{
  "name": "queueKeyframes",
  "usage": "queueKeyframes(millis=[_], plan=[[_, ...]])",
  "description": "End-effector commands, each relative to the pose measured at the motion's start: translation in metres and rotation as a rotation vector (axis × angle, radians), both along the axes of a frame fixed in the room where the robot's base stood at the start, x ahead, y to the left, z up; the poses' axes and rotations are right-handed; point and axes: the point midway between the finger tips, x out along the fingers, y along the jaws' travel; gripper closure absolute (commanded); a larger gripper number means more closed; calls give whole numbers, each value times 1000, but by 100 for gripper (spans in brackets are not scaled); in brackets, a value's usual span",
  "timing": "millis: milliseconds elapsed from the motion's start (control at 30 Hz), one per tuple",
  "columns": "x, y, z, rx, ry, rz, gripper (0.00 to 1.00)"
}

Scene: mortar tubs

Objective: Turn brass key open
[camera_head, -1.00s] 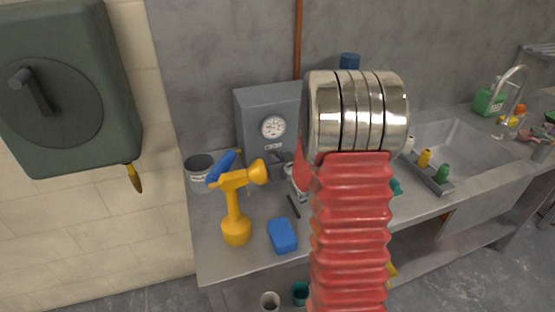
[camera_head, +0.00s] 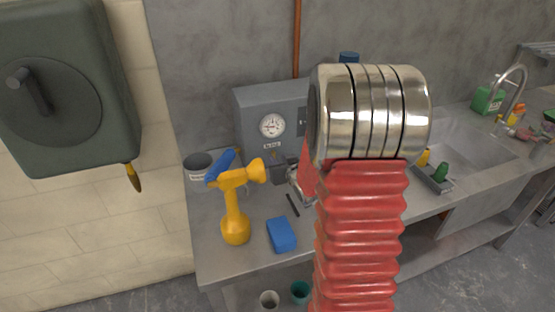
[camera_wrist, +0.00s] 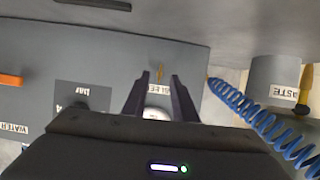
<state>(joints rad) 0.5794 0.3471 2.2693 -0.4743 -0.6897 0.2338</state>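The brass key (camera_wrist: 160,72) is a small, thin, yellowish piece on the grey box, beside an upside-down white label in the wrist view. My gripper (camera_wrist: 159,82) is open, its two dark fingers apart with the key between or just beyond their tips. I cannot tell whether either finger touches it. Nothing is held. In the head view the grey box (camera_head: 246,110) stands against the wall with a round gauge (camera_head: 272,126) on its front. My gripper (camera_head: 282,168) shows there below the gauge, partly hidden by my red arm. The key cannot be made out clearly there.
A blue coiled hose (camera_wrist: 262,122) runs right of my fingers in the wrist view, near a grey tub (camera_wrist: 275,80). A yellow spray bottle (camera_head: 235,205) and a blue sponge (camera_head: 282,235) stand on the metal bench. An orange handle (camera_wrist: 10,80) is at the left.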

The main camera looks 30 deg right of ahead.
Motion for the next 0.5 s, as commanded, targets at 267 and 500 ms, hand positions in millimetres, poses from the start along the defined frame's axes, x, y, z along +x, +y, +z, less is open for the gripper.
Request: queueKeyframes(millis=[267, 500], plan=[[-33, 8, 14, 0, 0, -2, 74], [-58, 15, 25, 0, 0, -2, 74]])
